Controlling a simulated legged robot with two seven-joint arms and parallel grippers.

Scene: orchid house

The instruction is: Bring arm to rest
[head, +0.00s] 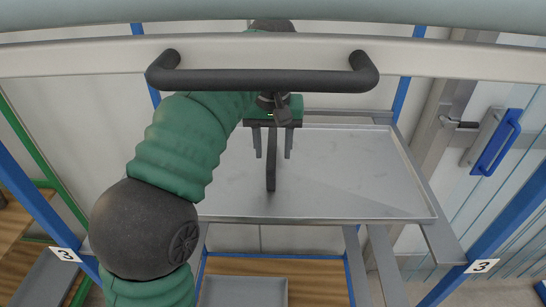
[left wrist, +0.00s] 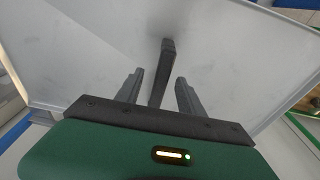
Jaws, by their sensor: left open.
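My left gripper (head: 273,156) hangs over a grey metal tray (head: 350,165) in the head view, with its fingers pointing down and apart. The left wrist view shows the same two fingers (left wrist: 159,76) spread, with the tray surface (left wrist: 240,60) beyond them. A dark bar (head: 271,178) shows between the fingers, and also in the left wrist view (left wrist: 168,52); I cannot tell whether it belongs to the gripper. My left arm is bent, with its elbow low at the left. My right gripper is not in view.
A pale rail (head: 90,55) with a black handle (head: 262,80) crosses in front of my arm. Blue posts (head: 36,205) flank the rack. At right is a door latch with a blue handle (head: 496,142). The tray's right side is bare. A wooden shelf (head: 325,280) lies below.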

